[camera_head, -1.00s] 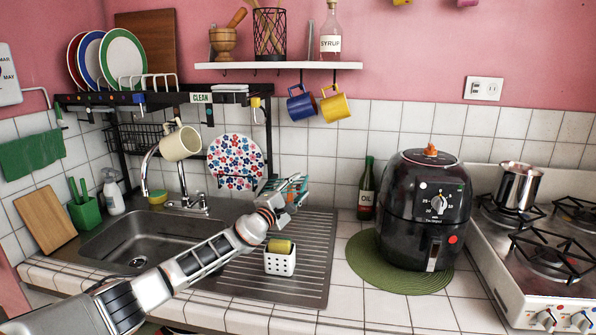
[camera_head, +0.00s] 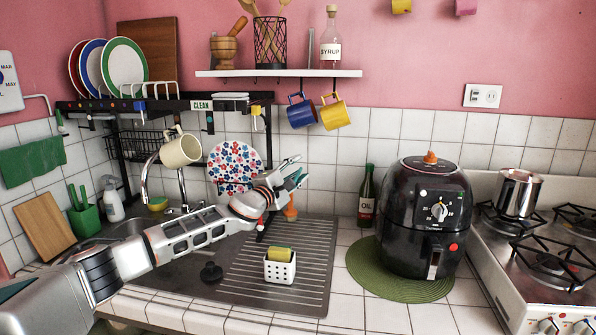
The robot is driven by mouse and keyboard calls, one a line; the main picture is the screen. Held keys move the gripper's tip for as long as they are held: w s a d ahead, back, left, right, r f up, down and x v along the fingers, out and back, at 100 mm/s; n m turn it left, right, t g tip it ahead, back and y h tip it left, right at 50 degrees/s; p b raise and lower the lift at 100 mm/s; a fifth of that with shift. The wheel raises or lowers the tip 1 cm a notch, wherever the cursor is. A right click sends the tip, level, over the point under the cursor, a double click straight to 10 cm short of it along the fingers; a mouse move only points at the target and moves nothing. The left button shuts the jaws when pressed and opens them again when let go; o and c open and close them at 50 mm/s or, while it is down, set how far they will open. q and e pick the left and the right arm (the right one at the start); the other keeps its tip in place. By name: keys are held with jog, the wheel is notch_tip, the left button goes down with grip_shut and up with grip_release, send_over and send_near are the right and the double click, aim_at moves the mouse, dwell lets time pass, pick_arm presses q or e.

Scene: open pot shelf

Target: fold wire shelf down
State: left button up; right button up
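The black wire shelf (camera_head: 140,146) is a wire basket on the black rack above the sink at the left. It stands out beneath the rack's top, partly behind a hanging cream mug. My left gripper (camera_head: 299,169) is right of the rack, in front of the tiled wall and above the drainboard. Its fingers look apart, with nothing seen between them, and it does not touch the wire shelf. My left arm crosses the sink and hides much of it. My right gripper is not in view.
A white caddy (camera_head: 280,267) with a sponge stands on the drainboard (camera_head: 315,262). A black air fryer (camera_head: 424,215) and a green bottle (camera_head: 366,196) stand at right.

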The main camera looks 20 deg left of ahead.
pick_arm(q)
jog(key=shift+s+a+f+p, duration=0.15)
jog(key=shift+s+p, duration=0.3)
jog(key=shift+s, duration=0.3)
jog(key=shift+s+f+p, duration=0.15)
jog(key=shift+s+p, duration=0.25)
jog(key=shift+s, duration=0.35)
jog(key=s, duration=0.2)
jog(key=s+f+p, duration=0.1)
jog(key=s, duration=0.2)
jog(key=shift+s+a+f+p, duration=0.15)
jog(key=shift+s+a+p, duration=0.1)
jog(key=shift+s+p, duration=0.15)
jog(key=shift+f, duration=0.1)
